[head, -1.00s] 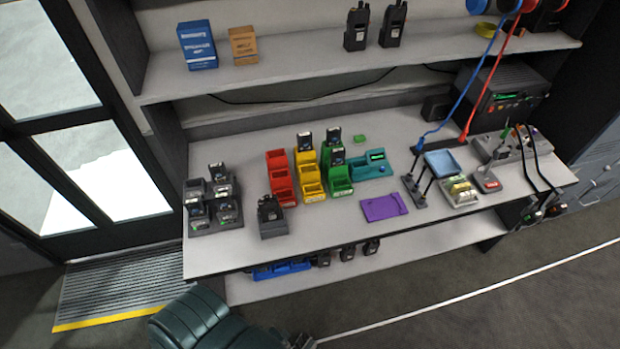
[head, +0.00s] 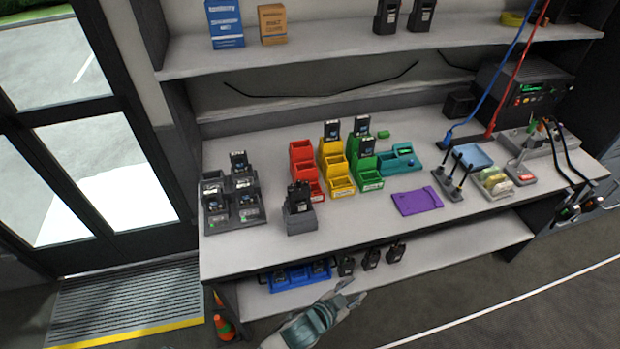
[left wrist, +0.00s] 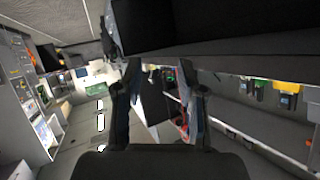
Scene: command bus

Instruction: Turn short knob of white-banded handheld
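A black handheld (head: 298,194) stands upright in a grey single charger (head: 301,220) near the desk's front edge. Two more handhelds, one here (head: 387,15) and one beside it (head: 421,14), stand on the upper shelf. Several others, such as this one (head: 371,258), stand on the lower shelf. A white band is too small to make out on any of them. My left gripper (head: 352,294) is below and in front of the lower shelf, apart from everything. In the left wrist view its fingers (left wrist: 158,95) are spread with nothing held. My right gripper is out of view.
The desk (head: 345,225) also holds a black multi-charger (head: 235,222), red, yellow and green bins, and a purple tray (head: 418,202). A blue tray (head: 300,279) is on the lower shelf. An orange cone (head: 224,328) stands by the left desk leg. The floor in front is clear.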

